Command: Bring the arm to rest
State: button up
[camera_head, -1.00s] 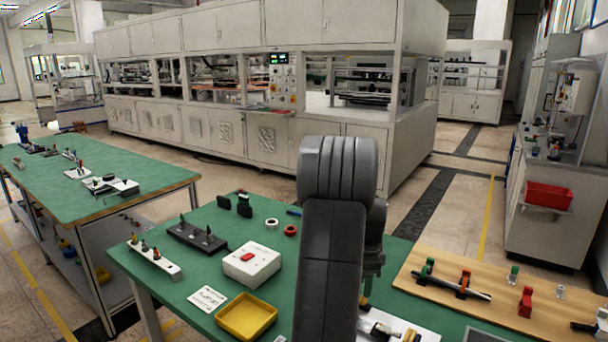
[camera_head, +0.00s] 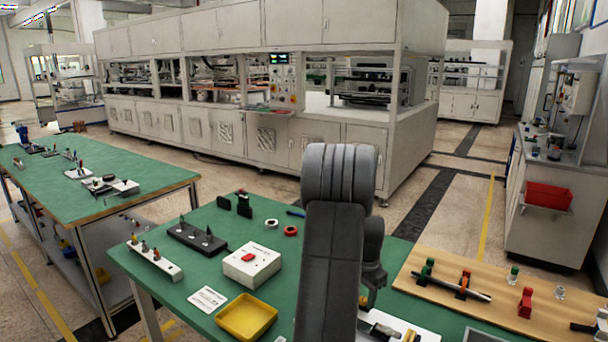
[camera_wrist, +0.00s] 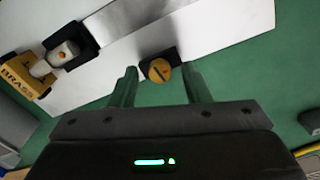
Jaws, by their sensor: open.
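My gripper (camera_wrist: 160,88) shows in the wrist view with its two fingers apart. A round brass-coloured knob or peg top (camera_wrist: 159,70) in a black holder shows between and just beyond the fingertips; I cannot tell its distance from them. In the head view my arm rises in front of the green table (camera_head: 215,274), and my wrist hangs down at its right side. The fingertips are hidden or too small to tell there.
A white plate (camera_wrist: 215,20) lies beyond the fingers, with a yellow block marked BRASS (camera_wrist: 22,77). On the table are a yellow tray (camera_head: 247,318), a white box with a red button (camera_head: 252,264) and a black rack (camera_head: 197,238). A wooden board (camera_head: 440,257) with coloured clamps lies right.

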jog(key=n, duration=1.3)
jog(key=shift+n+p, duration=0.3)
jog(key=shift+p, duration=0.1)
dwell(0.4)
